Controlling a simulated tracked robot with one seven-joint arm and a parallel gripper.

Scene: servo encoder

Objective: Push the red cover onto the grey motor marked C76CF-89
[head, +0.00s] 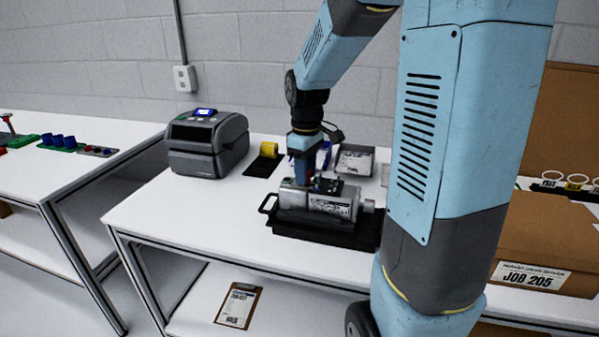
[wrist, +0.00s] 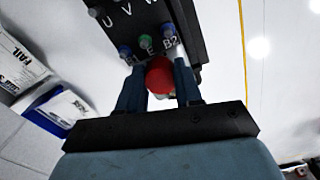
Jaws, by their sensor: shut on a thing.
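The grey motor (head: 325,203) lies on its side in a black tray (head: 320,232) in the head view. Its label is too small to read. My gripper (head: 303,181) points down at the motor's top, by its dark terminal block. In the wrist view my gripper (wrist: 159,78) has its two blue fingers on either side of the round red cover (wrist: 160,74), shut on it. Beyond it is the black terminal block (wrist: 135,25), marked U, V, W, with blue and green posts. I cannot tell whether the cover touches a post. The cover is not clear in the head view.
A label printer (head: 206,143) stands at the left back of the white table. A cardboard box (head: 545,245) is at right. Free table lies left of the tray.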

